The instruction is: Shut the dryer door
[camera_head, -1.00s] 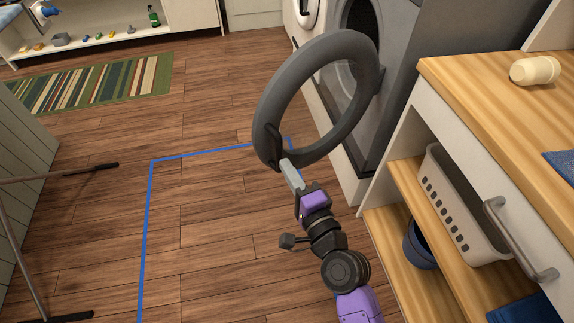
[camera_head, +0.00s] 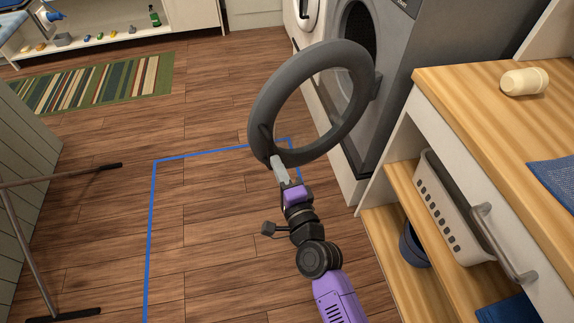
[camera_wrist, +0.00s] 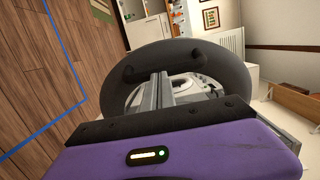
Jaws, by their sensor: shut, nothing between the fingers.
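The dryer door (camera_head: 262,97) is a round dark grey ring with a clear middle. It stands open, swung out from the grey dryer (camera_head: 388,60), whose dark drum opening shows behind it. My gripper (camera_head: 276,163) is at the ring's lower left edge, by the door handle (camera_head: 268,140). In the wrist view my gripper (camera_wrist: 163,80) has its fingers together, pointing at the door (camera_wrist: 222,70), with the dark handle (camera_wrist: 140,66) near the fingertips. Whether the fingers touch the door, I cannot tell.
A white machine (camera_head: 303,25) is beyond the dryer. Mop-like poles (camera_head: 60,178) are at the left. The floor inside the blue line is clear.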

